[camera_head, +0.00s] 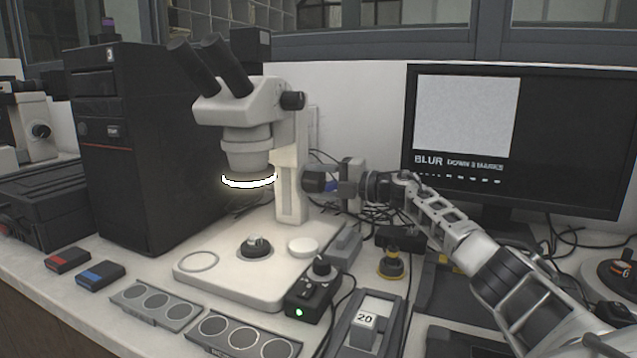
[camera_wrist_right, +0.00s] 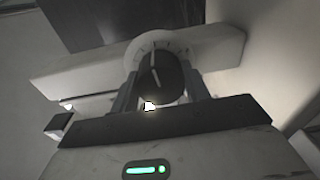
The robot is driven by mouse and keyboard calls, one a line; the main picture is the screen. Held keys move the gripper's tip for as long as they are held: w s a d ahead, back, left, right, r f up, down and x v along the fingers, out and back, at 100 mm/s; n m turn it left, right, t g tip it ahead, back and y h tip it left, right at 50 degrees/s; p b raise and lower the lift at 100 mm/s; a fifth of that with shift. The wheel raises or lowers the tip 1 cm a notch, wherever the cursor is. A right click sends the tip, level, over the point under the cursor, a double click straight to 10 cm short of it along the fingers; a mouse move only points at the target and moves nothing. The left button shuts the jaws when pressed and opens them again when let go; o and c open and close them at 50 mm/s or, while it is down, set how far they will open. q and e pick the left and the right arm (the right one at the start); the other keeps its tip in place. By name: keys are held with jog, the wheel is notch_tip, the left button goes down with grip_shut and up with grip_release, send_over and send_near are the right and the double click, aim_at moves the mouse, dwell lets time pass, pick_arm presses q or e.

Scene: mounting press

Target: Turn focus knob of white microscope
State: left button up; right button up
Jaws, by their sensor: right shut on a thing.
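The white microscope (camera_head: 262,113) stands on its pale base plate, with two black eyepieces at the upper left and a lit ring under its head. Its focus knob (camera_head: 315,181) is a black cylinder on the right side of the column. My right gripper (camera_head: 335,186) reaches in from the right and is shut on this knob. In the right wrist view the black knob (camera_wrist_right: 159,78) with a pale line on its face sits between the two fingers. A dark metal sample (camera_head: 256,245) rests on the base below the head. My left gripper is not in view.
A black control box (camera_head: 313,290) with a green light stands before the microscope. A black computer-like case (camera_head: 140,150) stands left. Several grey trays lie at the front.

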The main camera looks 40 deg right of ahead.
jog(key=o, duration=1)
pick_arm(q)
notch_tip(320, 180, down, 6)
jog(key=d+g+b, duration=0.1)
jog(key=b, duration=0.3)
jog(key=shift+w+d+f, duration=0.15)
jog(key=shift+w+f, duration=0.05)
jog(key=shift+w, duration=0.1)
pick_arm(e)
jog(key=v, duration=1.6)
